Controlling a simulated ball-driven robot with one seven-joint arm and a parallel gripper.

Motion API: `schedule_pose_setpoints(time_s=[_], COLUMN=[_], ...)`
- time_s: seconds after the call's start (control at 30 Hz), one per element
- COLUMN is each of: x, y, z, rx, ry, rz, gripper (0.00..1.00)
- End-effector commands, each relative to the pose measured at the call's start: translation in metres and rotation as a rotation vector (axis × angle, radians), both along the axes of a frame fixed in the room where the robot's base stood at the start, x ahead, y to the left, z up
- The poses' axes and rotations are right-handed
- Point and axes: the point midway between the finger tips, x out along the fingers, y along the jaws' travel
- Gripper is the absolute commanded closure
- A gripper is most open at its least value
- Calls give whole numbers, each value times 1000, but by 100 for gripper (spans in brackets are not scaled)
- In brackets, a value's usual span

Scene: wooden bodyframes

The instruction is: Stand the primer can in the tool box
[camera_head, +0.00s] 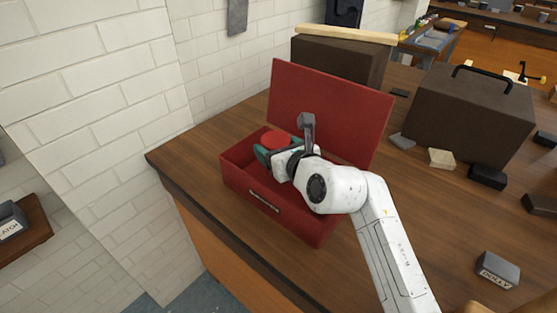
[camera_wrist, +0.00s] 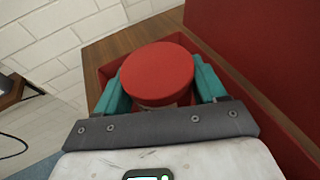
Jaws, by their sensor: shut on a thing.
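The red tool box (camera_head: 318,227) sits on the wooden bench with its lid (camera_head: 335,105) raised at the back. My gripper (camera_head: 272,151) reaches into the left part of the box with its teal fingers. It is shut on the primer can, whose round red top (camera_head: 275,139) shows between the fingers. In the wrist view the can (camera_wrist: 157,74) is between the two fingers (camera_wrist: 160,90), inside the outline of the box walls. The can looks about upright. Its lower part is hidden, so I cannot tell whether it touches the box floor.
A dark brown case (camera_head: 470,115) with a handle stands at the right. Another dark box (camera_head: 340,60) with a light wooden strip is behind the lid. Small blocks (camera_head: 441,158) lie on the bench (camera_head: 420,210). A brick wall (camera_head: 90,90) is at the left.

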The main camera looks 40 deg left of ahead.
Motion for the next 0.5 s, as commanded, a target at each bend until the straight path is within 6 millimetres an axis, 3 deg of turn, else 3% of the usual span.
schedule_pose_setpoints(time_s=[0.2,0.33,0.5], x=[10,9,9], y=[2,2,1], z=[-14,-32,-39], rx=[1,2,3], ry=[0,2,0], rz=[-3,-3,-3], gripper=[72,72,72])
